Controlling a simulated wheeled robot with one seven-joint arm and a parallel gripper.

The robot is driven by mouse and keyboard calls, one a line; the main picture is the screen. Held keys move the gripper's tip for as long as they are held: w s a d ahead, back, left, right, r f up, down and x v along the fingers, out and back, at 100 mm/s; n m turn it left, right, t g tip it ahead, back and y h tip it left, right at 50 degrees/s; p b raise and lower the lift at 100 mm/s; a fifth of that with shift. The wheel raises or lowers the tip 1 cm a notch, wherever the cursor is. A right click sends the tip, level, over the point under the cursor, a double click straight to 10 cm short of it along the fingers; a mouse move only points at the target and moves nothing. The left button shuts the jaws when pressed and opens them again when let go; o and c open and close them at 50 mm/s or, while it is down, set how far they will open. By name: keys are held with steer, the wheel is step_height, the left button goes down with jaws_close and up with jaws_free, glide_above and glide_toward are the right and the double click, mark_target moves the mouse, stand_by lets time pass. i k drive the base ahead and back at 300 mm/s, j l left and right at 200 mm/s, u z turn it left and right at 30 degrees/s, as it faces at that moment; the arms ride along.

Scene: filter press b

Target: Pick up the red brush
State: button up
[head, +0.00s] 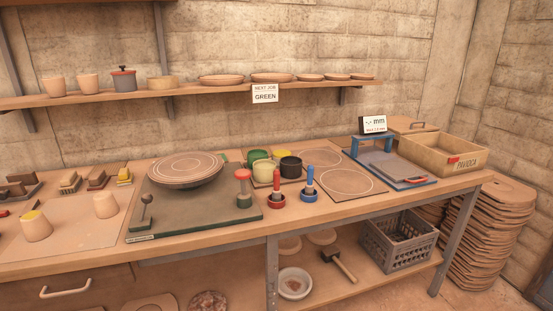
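No red thing here is plainly a brush. A slim red-handled tool (276,181) stands upright in a round red holder (277,197) on the bench, right of the turntable; it may be the red brush, but its bristles cannot be made out. A similar blue tool (310,176) stands in a blue holder (308,195) just right of it. A thicker upright piece with a red top (243,174) stands at the right edge of the green board. A small red item (453,160) shows at the wooden crate's front. My gripper is not in view.
The turntable (185,170) sits on the green board (190,219). Green, yellow and black pots (290,166) stand close behind the red and blue tools. A blue-framed press (386,170) and the wooden crate (426,159) are at right. A shelf (210,91) runs above the bench.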

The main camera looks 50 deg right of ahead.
mark_target(275, 192)
steer(key=z, duration=1.7)
steer(key=i+l+u, duration=0.5)
steer(key=l+u, duration=0.15)
steer(key=i+l+u, duration=0.15)
steer(key=l+u, duration=0.2)
steer(key=i+l+u, duration=0.15)
steer(key=l+u, duration=0.2)
steer(key=l, duration=0.15)
